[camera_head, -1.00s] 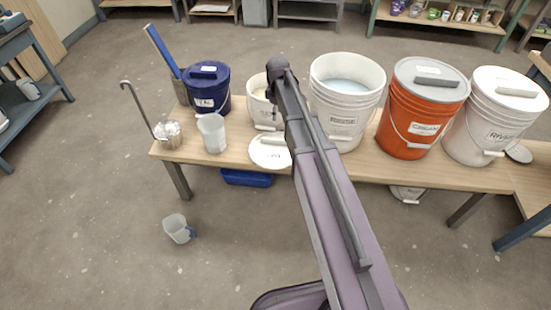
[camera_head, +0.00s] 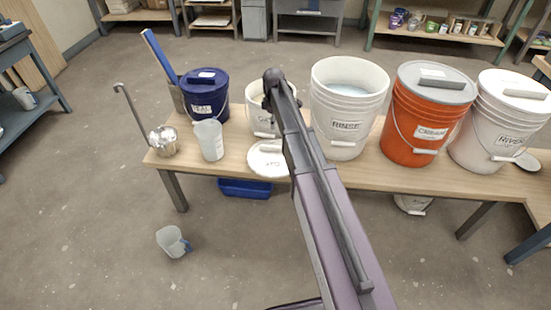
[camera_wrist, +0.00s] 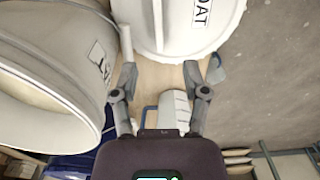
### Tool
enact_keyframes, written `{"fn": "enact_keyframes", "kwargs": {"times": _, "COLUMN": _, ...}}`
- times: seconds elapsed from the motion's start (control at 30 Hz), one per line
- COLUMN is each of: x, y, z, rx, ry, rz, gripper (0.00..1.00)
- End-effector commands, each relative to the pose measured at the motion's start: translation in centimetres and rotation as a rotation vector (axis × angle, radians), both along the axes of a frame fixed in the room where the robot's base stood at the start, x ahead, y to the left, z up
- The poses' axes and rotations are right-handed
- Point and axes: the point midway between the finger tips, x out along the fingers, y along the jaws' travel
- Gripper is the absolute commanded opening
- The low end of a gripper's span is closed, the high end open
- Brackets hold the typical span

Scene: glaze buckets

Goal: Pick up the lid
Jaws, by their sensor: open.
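A round white lid (camera_head: 268,159) lies on the wooden table, in front of the small white bucket (camera_head: 259,121). My arm covers part of its right side. In the wrist view, a white rounded thing with a label reading "OAT" (camera_wrist: 180,28), apparently the lid, is at the top. My gripper (camera_wrist: 159,74) is open and empty, its two fingers spread just below that white edge. I cannot tell whether they touch it. In the head view my arm hides the fingers. The small bucket, open with cream contents, fills the left of the wrist view (camera_wrist: 45,75).
A pale jug (camera_head: 209,140), a blue bucket (camera_head: 205,95) and a metal pot with a ladle (camera_head: 164,142) stand to the left. The rinse bucket (camera_head: 345,110), orange bucket (camera_head: 414,128) and River bucket (camera_head: 493,130) stand to the right. Another jug (camera_head: 172,241) is on the floor.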

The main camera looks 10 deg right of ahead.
Motion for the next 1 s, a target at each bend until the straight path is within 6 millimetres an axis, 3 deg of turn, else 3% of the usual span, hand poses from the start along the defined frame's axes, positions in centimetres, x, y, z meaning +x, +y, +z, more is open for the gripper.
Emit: {"fn": "enact_keyframes", "kwargs": {"times": 1.0, "x": 0.0, "y": 0.1, "z": -7.0, "rx": 0.0, "ry": 0.0, "rz": 0.0, "gripper": 0.59}}
